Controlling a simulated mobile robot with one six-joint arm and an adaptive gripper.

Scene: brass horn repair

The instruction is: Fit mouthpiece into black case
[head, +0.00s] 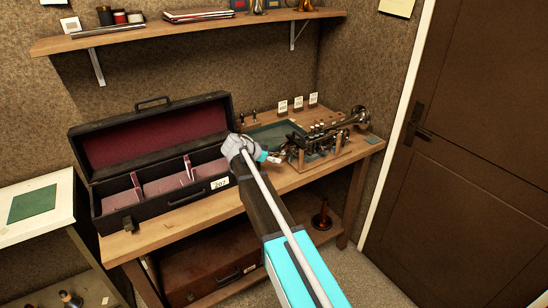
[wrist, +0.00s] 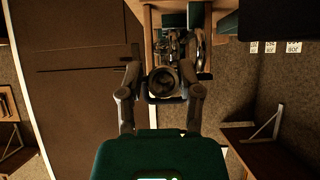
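The black case (head: 160,212) stands open at the left of the bench, with a burgundy lining, dividers and a tag on its front. My gripper (head: 266,156) is right of the case, at the near end of a brass horn (head: 335,130) on a stand. In the wrist view my gripper (wrist: 162,80) has its two fingers apart. A round, dark-centred rim (wrist: 163,82), which looks like the mouthpiece seen end-on, lies between them. Narrow gaps seem to show beside it. The horn (wrist: 178,45) shows behind it. In the head view my arm partly hides the mouthpiece.
The wooden bench (head: 130,243) holds a green mat (head: 270,136) and small white cards (head: 298,103) at the back. A shelf (head: 190,32) runs above the case. A brown door (head: 470,150) is at the right. A white side table (head: 45,215) stands at the left.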

